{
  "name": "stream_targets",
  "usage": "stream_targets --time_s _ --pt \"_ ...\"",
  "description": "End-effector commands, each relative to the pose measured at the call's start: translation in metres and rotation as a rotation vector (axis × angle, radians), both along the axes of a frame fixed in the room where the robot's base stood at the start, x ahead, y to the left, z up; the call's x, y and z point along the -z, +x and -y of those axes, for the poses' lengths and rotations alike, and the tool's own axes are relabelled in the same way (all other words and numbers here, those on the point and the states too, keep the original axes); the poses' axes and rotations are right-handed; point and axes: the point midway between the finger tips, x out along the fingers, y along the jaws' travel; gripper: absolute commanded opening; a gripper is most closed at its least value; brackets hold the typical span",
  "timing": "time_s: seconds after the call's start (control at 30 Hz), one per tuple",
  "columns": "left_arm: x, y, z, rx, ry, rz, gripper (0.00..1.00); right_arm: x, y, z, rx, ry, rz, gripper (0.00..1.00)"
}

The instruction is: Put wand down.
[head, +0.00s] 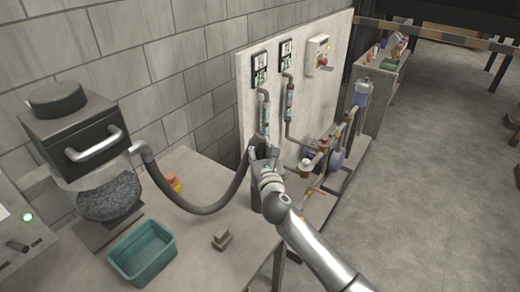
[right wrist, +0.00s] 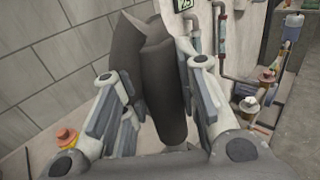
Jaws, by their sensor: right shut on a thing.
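My right gripper (head: 264,160) is at the end of the table, in front of the upright panel. It is shut on the wand, a thick dark grey tube (right wrist: 162,85) that stands between its two fingers in the right wrist view. In the head view the gripper largely hides the wand. A dark grey hose (head: 205,208) curves from the machine at the left up to the gripper. A dark upright piece (head: 256,196) shows just below the gripper; I cannot tell whether it is part of the wand or a holder. My left gripper is not in view.
A teal bin (head: 143,250) and a small brown block (head: 221,239) are on the table (head: 205,270). A yellow and red item (head: 174,184) sits near the wall. Pipes and valves (head: 325,150) stand right of the gripper. The table between bin and hose is mostly clear.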

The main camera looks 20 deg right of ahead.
Motion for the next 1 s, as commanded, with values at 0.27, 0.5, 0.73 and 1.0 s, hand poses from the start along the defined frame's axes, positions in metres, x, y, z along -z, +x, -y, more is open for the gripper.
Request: stream_targets --time_s 0.27,0.5,0.73,1.0 --pt "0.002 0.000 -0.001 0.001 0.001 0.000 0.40 0.003 0.000 0.000 0.000 0.000 0.000 0.40" --pt "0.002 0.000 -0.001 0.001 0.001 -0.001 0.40 0.003 0.000 0.000 0.000 0.000 0.000 0.50" --pt "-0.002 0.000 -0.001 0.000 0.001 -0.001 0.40 -0.003 0.000 0.000 0.000 0.000 0.001 0.50" --pt "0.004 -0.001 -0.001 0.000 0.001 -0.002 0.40 0.001 -0.034 -0.004 -0.002 0.001 -0.001 0.50"
